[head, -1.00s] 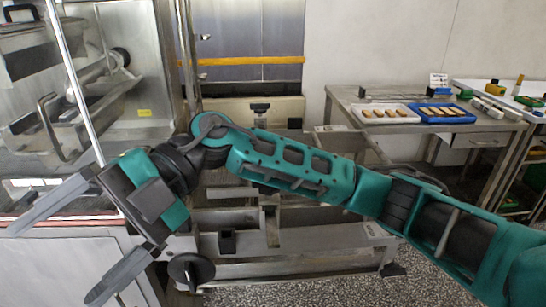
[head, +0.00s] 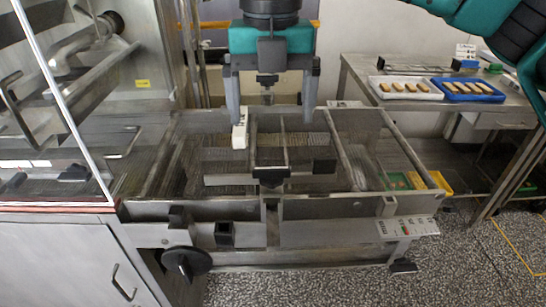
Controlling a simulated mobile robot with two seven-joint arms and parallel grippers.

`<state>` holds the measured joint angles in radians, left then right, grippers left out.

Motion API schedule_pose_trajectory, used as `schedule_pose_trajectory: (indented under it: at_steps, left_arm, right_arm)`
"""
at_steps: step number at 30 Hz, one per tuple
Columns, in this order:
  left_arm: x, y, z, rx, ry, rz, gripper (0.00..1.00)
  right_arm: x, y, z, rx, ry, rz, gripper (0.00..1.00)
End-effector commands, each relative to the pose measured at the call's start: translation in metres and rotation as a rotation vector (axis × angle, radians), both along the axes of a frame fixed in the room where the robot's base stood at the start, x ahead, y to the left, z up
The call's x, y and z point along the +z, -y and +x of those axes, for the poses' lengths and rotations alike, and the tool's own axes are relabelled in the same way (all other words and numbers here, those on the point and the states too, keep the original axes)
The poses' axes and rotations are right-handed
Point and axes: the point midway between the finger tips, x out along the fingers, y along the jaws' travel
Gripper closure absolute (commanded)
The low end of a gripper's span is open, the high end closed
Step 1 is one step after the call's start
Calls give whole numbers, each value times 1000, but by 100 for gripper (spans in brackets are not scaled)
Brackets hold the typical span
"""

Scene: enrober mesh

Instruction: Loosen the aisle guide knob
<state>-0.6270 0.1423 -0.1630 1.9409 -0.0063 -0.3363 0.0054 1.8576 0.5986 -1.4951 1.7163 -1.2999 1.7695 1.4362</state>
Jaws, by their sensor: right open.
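My right gripper (head: 272,121) hangs from the top centre, fingers pointing down, wide apart and with nothing held. It is above the wire mesh belt (head: 170,165). Dark knobs show on the guide fittings: a far one (head: 268,79) appears between the fingers, and a near one (head: 271,176) sits on a crossbar (head: 225,181) below the fingertips in the picture. I cannot tell which is the aisle guide knob. Thin metal guide rails (head: 342,150) run along the belt. The left fingertip overlaps a small white block (head: 240,138); contact is unclear. My left gripper is out of view.
A black handwheel (head: 186,263) and a dark square block (head: 225,234) are on the front frame. A clear-panelled machine (head: 60,100) stands at left. A table (head: 500,117) at right holds a white tray (head: 404,96) and a blue tray (head: 466,98) of bars.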

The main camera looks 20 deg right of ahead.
Motion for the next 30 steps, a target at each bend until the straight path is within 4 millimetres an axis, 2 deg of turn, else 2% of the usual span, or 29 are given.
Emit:
schedule_pose_trajectory:
  at_steps: [3, 9, 15, 20, 27, 30]
  left_arm:
    - [0, 0, 0, 0, 0, 0, 57]
    - [2, 0, 0, 0, 0, 0, 57]
    - [3, 0, 1, 1, 2, 0, 57]
    - [4, 0, 2, 0, 3, 1, 57]
    - [4, 0, 2, 0, 3, 1, 57]
    - [4, 0, 2, 0, 3, 1, 57]
  right_arm:
    - [-27, 0, -1, 1, -4, -1, 6]
    - [-67, 0, 0, 0, -4, 1, 6]
    - [-93, 0, 0, 1, -2, 3, 6]
    - [-101, 0, 0, 2, 0, 2, 6]
    - [-102, 0, 0, 2, 0, 3, 6]
    - [-102, 0, 0, 2, -1, 3, 14]
